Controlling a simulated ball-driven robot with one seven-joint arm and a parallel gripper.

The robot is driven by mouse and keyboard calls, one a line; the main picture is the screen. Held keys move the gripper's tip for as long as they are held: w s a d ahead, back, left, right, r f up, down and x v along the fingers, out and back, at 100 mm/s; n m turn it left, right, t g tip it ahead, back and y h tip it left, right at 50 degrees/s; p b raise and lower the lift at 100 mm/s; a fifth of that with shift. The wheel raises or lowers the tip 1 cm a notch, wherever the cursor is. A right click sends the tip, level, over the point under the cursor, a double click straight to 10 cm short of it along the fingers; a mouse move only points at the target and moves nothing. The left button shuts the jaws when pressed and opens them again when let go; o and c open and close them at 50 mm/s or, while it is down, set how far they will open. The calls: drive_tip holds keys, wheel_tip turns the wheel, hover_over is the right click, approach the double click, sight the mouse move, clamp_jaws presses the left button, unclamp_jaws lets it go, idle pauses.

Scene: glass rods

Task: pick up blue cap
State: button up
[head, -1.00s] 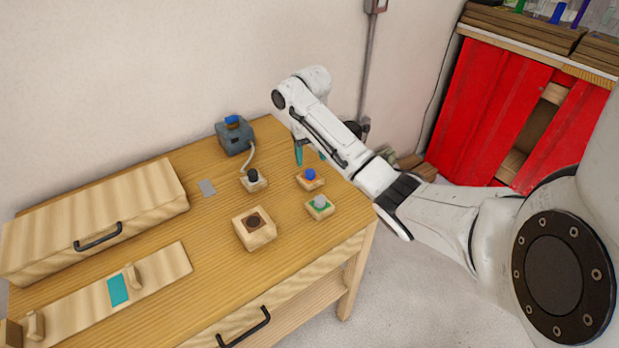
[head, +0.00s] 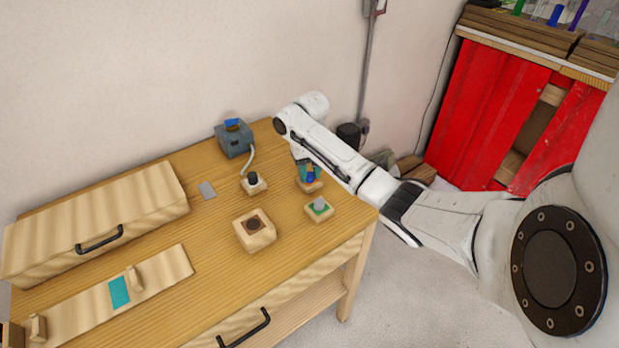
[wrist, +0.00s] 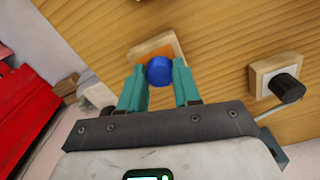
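The blue cap (head: 310,178) is at the small wooden block with an orange top (head: 309,187), near the right end of the table. In the wrist view the round blue cap (wrist: 159,70) sits between the teal fingertips of my gripper (wrist: 159,75). A finger is against each side of it, and my gripper looks shut on it. The orange-topped block (wrist: 166,46) shows just beyond the cap. I cannot tell whether the cap still touches the block. In the head view my gripper (head: 310,174) points down at the block, partly hidden by my arm.
A green-topped block with a grey cap (head: 319,207) stands in front. A block with a black cap (head: 253,181) and a larger block with a brown recess (head: 254,226) lie to the left. A grey-blue box (head: 234,141) stands behind. The table's right edge is close.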

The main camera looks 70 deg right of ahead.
drive_tip(key=c, duration=0.5)
drive_tip(key=shift+c, duration=0.2)
